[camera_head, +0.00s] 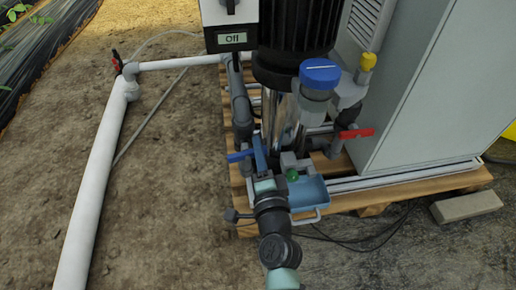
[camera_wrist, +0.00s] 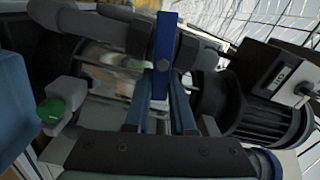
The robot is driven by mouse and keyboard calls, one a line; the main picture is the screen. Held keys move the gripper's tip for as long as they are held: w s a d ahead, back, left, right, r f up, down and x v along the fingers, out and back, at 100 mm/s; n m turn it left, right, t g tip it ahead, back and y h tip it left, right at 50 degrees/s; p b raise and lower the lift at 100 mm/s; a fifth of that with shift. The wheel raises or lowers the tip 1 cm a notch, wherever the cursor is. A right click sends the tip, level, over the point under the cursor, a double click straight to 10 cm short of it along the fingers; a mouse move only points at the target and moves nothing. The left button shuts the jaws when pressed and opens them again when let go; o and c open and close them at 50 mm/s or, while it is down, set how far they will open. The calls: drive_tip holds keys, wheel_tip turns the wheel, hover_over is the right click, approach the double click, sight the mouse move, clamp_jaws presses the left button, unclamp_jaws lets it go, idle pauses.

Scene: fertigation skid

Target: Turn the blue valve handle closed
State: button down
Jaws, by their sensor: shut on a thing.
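The blue valve handle (camera_head: 238,156) is low on the skid, left of the pump, on a grey pipe. In the wrist view the blue handle (camera_wrist: 165,42) stands upright and looks crosswise to the grey pipe (camera_wrist: 105,30) behind it. My gripper (camera_head: 263,158) is at the handle, coming from the front. In the wrist view my gripper (camera_wrist: 161,95) has its two bluish fingers close together at the handle's lower end, shut on it. The fingers hide part of the handle, and the exact contact is hard to see.
The black pump motor (camera_head: 298,30) and the control box reading Off (camera_head: 231,38) stand behind. A blue-capped fitting (camera_head: 320,74), a red handle (camera_head: 355,133) and a grey cabinet (camera_head: 430,80) are right. A wooden pallet (camera_head: 370,203) lies below.

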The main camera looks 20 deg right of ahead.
drive_tip(key=shift+f+m, duration=0.35)
drive_tip(key=shift+m, duration=0.85)
drive_tip(key=c, duration=0.8)
unclamp_jaws()
drive_tip(key=shift+o, duration=0.2)
drive_tip(key=shift+s, duration=0.15)
drive_tip(key=b+v, duration=0.1)
drive_tip(key=v, duration=1.1)
drive_tip(key=shift+s, duration=0.35)
drive_tip(key=shift+a+r, duration=0.1)
drive_tip(key=shift+a, duration=0.05)
